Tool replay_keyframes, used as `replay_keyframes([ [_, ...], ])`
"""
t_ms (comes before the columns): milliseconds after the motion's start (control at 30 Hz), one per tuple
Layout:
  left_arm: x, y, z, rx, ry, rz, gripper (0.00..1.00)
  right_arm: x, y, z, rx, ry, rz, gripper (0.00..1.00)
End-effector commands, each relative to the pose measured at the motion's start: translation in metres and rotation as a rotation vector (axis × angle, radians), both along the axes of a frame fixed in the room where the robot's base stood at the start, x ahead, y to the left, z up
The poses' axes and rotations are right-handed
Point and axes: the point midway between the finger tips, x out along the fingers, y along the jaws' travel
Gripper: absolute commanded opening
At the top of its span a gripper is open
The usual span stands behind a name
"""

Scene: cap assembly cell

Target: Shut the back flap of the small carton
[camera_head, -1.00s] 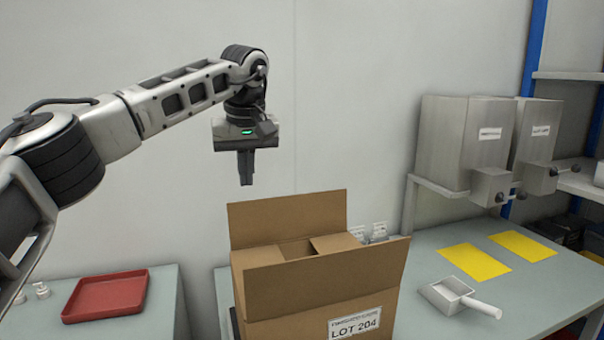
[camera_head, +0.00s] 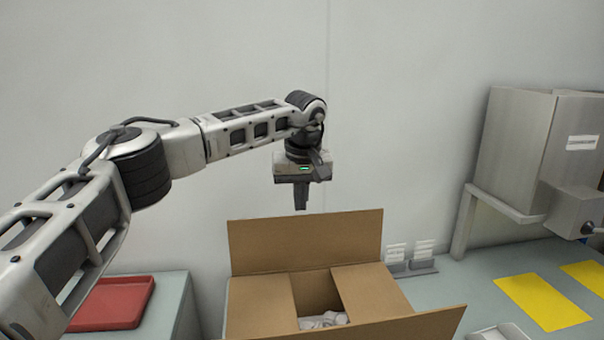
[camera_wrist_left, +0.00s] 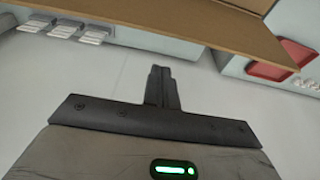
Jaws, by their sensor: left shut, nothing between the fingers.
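The small carton (camera_head: 264,308) is brown cardboard and stands open on the bench. Its back flap (camera_head: 340,242) stands upright along the far side. Its two side flaps lie folded inward, with a gap between them. The front flap (camera_head: 432,324) is open and leans outward. My left gripper (camera_head: 301,207) is shut and empty, pointing down just above the back flap's top edge. In the left wrist view, the closed fingers (camera_wrist_left: 161,75) are on the wall side of the back flap (camera_wrist_left: 190,28), with a visible gap. My right gripper is out of view.
White caps (camera_head: 325,320) show inside the carton. A red tray (camera_head: 113,304) lies at the left. Labelled stands (camera_head: 410,262) are behind the carton at the right. Yellow mats (camera_head: 541,300) and a metal hopper (camera_head: 512,150) are further right. The wall behind is bare.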

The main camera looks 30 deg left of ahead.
Motion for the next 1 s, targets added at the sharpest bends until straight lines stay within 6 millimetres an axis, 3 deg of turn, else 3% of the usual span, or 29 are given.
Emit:
replay_keyframes([
  [400,-0.029,-0.021,0.002,0.0,-0.001,0.001,0.0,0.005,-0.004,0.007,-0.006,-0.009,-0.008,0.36],
  [833,-0.031,-0.024,0.002,0.002,-0.002,0.0,0.0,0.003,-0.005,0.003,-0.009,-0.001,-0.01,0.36],
  [1000,-0.03,-0.035,0.001,0.03,-0.041,-0.019,0.0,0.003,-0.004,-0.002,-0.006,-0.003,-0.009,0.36],
])
